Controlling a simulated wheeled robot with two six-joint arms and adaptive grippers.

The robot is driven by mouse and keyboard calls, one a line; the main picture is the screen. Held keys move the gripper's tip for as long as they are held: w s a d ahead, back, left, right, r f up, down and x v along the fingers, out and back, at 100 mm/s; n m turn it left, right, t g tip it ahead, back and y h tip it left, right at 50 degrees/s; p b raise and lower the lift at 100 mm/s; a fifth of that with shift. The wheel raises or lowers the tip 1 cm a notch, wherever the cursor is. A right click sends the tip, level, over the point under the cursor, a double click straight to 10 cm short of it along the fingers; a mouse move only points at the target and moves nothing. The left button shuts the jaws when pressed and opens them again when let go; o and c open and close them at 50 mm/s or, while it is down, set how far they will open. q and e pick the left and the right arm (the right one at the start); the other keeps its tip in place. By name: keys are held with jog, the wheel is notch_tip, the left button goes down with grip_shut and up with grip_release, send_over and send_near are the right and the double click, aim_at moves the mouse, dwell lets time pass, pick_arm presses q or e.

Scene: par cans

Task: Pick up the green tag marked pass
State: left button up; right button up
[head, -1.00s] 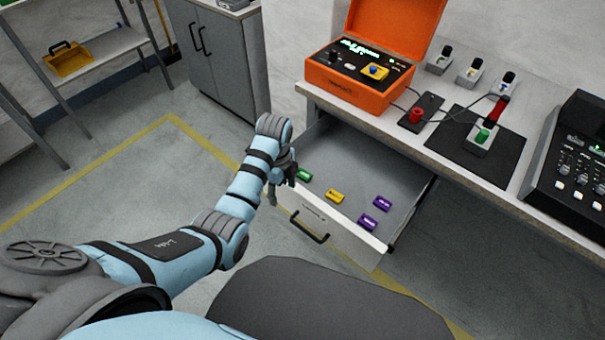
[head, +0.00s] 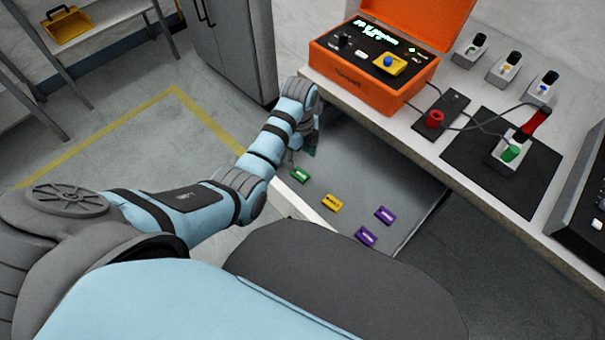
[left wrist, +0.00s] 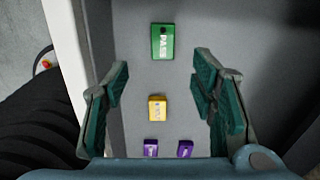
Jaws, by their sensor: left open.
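The green tag marked PASS (left wrist: 162,42) lies flat in the open drawer, ahead of my left gripper in the left wrist view. In the head view the green tag (head: 300,175) lies near the drawer's left end. My left gripper (left wrist: 163,95) is open and empty above the drawer, its fingers pointing down. A yellow tag (left wrist: 158,109) shows between its fingers in the left wrist view, apparently below them. The left gripper also shows partly in the head view (head: 307,145), mostly hidden by its own wrist. My right gripper is not in view.
The drawer (head: 350,160) also holds the yellow tag (head: 332,203) and two purple tags (head: 385,215). The worktop (head: 400,128) overhangs it, with an orange case (head: 365,92) and a black mat (head: 475,165). The drawer floor around the tags is clear.

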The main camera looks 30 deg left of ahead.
aim_at(301, 175)
pick_arm(q)
jog(key=f, duration=0.1)
jog(key=f+b, duration=0.1)
jog(key=f, duration=0.1)
jog(key=shift+s+f, duration=0.2)
jog(key=shift+f, duration=0.05)
jog(key=f+b, duration=0.2)
jog(key=f, duration=0.1)
jog(key=w+f+b, duration=0.1)
jog(key=f, duration=0.1)
jog(key=shift+d, duration=0.1)
jog(key=shift+f, duration=0.3)
jog(key=shift+s+r, duration=0.1)
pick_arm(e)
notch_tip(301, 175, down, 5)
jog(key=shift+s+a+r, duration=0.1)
pick_arm(q)
jog(key=c, duration=1)
